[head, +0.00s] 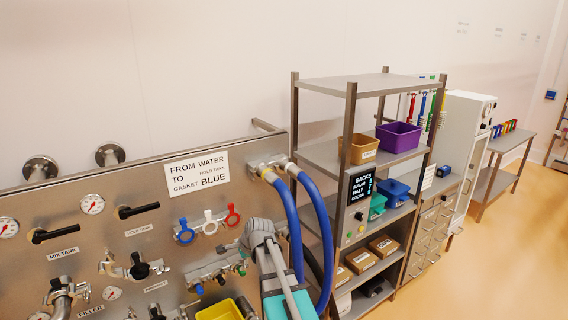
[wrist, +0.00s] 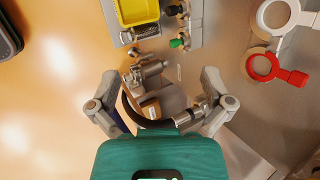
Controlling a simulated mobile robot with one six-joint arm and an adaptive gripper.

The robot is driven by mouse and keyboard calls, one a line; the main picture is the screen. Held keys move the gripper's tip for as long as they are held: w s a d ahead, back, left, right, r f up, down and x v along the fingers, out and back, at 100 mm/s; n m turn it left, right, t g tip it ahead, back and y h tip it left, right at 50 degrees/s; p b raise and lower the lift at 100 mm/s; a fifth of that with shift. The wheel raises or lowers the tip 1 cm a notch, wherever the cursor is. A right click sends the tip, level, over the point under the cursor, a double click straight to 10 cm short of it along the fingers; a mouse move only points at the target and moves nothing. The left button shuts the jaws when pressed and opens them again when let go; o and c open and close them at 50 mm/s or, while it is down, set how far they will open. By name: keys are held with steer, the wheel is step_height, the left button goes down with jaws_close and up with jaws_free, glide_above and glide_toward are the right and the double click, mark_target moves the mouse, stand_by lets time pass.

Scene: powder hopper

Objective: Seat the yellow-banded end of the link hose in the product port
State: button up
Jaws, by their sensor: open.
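Two blue hoses (head: 290,212) hang in loops from steel fittings at the panel's upper right. A steel fitting (wrist: 150,69) and a dark curved hose-like part (wrist: 140,117) show between and below the fingers; I cannot tell if either is touched. I cannot tell which panel fitting is the product port; a small label (head: 155,287) is too blurred to read.
The steel panel (head: 130,235) carries valves, gauges and a sign (head: 196,173). A shelf rack (head: 340,152) with bins stands close right of the hoses. Open floor (head: 480,260) lies at the right.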

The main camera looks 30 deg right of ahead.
steer(key=w+d+r+m+t+p, duration=0.1)
steer(key=w+d+r+m+p, duration=0.25)
steer(key=d+r, duration=0.2)
steer(key=w+d+r+m+t+p, duration=0.2)
steer(key=d+r+m+p, duration=0.2)
steer(key=d+r+m, duration=0.15)
steer(key=m+t+h+p, duration=0.2)
steer(key=m+p, duration=0.4)
steer(key=m, duration=0.2)
glide_toward(278, 177)
steer(key=w+f, duration=0.1)
steer(key=w+a+f, duration=0.1)
steer(key=w+f, duration=0.1)
steer(key=shift+w+a, duration=0.15)
steer(key=shift+w, duration=0.1)
steer(key=shift+d+r+m, duration=0.25)
steer(key=shift+d+m, duration=0.15)
steer(key=shift+w+f, duration=0.1)
steer(key=shift+f, duration=0.05)
steer(key=shift+b+x, duration=0.6)
steer(key=shift+x, duration=0.75)
steer(key=shift+b+x, duration=1.85)
steer(key=shift+x, duration=1.6)
steer(key=shift+w+d, duration=0.1)
